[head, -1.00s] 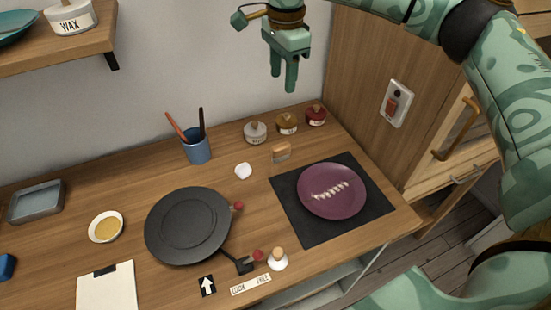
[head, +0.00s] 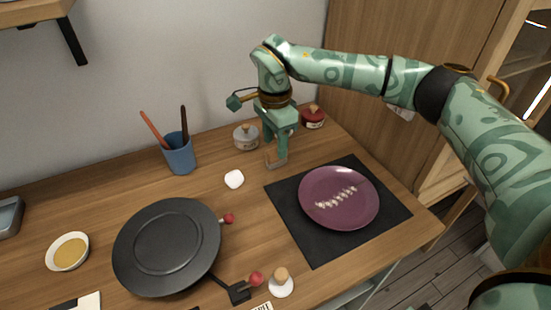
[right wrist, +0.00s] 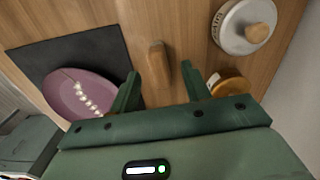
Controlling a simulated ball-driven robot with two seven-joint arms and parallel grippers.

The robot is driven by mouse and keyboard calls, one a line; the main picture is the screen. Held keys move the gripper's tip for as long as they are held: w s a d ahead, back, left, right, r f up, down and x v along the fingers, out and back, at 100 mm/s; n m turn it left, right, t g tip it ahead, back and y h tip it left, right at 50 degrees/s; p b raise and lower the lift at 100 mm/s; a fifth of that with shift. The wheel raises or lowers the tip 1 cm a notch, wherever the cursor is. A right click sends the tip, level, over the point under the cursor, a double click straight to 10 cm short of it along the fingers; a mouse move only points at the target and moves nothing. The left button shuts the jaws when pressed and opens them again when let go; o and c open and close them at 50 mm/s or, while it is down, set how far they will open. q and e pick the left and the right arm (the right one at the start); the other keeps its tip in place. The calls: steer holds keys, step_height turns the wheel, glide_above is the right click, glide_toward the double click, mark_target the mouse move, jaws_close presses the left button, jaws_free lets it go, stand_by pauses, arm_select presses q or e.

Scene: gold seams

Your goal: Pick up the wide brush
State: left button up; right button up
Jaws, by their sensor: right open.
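The wide brush (head: 271,164), a small piece with a wooden handle, stands on the wooden table left of the dark mat. My right gripper (head: 277,155) is above it and hides most of it in the head view. In the right wrist view the brush's wooden handle (right wrist: 157,60) shows between the two spread fingers of my right gripper (right wrist: 160,70). The jaws are open, and a gap shows on both sides of the handle. I cannot tell how far down the fingertips reach beside it. My left gripper is not in view.
A grey jar (head: 246,138) and a red-lidded jar (head: 312,117) stand close by; an amber jar (right wrist: 230,84) is beside one finger. A purple plate (head: 364,212) lies on the dark mat (head: 312,248). A blue cup (head: 180,157) and black plate (head: 135,262) are left.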

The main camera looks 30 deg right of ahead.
steer(key=f, duration=0.1)
steer(key=f+b, duration=0.1)
steer(key=f, duration=0.1)
steer(key=f+b, duration=0.1)
steer(key=f, duration=0.1)
steer(key=shift+d+f, duration=0.15)
steer(key=shift+d, duration=0.1)
steer(key=shift+c, duration=0.6)
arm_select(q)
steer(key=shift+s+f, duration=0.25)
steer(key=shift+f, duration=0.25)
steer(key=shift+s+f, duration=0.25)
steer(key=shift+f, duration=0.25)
arm_select(e)
jaws_close()
steer(key=shift+r, duration=0.3)
